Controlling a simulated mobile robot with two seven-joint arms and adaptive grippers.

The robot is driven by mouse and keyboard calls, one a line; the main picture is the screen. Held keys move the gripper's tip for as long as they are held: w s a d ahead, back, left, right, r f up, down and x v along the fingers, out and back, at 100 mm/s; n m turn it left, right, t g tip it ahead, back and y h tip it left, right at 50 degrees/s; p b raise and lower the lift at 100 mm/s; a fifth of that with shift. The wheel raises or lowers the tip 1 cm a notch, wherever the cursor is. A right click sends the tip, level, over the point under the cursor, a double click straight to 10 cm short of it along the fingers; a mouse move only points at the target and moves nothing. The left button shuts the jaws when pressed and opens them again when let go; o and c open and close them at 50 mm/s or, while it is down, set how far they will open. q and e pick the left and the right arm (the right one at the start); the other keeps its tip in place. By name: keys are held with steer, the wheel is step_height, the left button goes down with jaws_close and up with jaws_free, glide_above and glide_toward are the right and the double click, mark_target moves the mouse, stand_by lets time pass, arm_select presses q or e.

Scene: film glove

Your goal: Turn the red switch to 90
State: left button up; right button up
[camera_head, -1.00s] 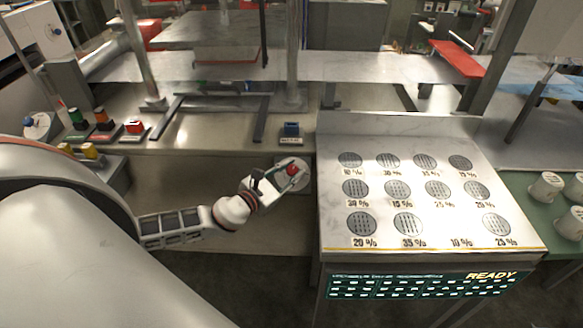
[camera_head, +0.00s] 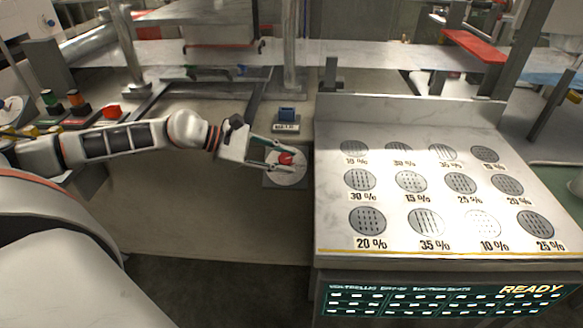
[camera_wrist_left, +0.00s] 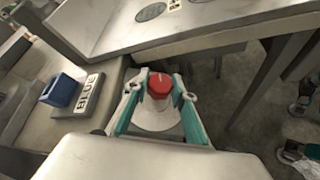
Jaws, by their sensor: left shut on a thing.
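The red switch (camera_head: 286,158) is a small red knob on a round white dial plate at the right edge of the workbench. It also shows in the left wrist view (camera_wrist_left: 159,86), where it looks faceted and sits between the fingertips. My left gripper (camera_head: 283,160) reaches in from the left and is shut on the red switch. In the left wrist view the two teal fingers (camera_wrist_left: 160,96) flank the knob, one on each side. The dial's markings cannot be read. My right gripper is not in view.
A blue switch (camera_head: 287,114) with a label plate stands just behind the dial; it also shows in the wrist view (camera_wrist_left: 62,90). A slanted panel (camera_head: 400,245) with round grilles stands close to the right. Red, orange and green buttons (camera_head: 75,105) lie at the left.

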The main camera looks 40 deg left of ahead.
arm_select(q)
steer(key=shift+f+m+g+b, duration=0.4)
steer(key=shift+m+g+b, duration=0.45)
steer(key=shift+b, duration=0.5)
steer(key=shift+r, duration=0.15)
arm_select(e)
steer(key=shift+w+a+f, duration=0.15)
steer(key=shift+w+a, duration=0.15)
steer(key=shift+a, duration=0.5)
arm_select(q)
steer(key=shift+r+g+b, duration=0.25)
steer(key=shift+b, duration=0.05)
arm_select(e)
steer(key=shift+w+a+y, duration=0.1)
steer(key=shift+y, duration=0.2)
arm_select(q)
steer(key=o, duration=1.1)
steer(key=shift+d, duration=0.1)
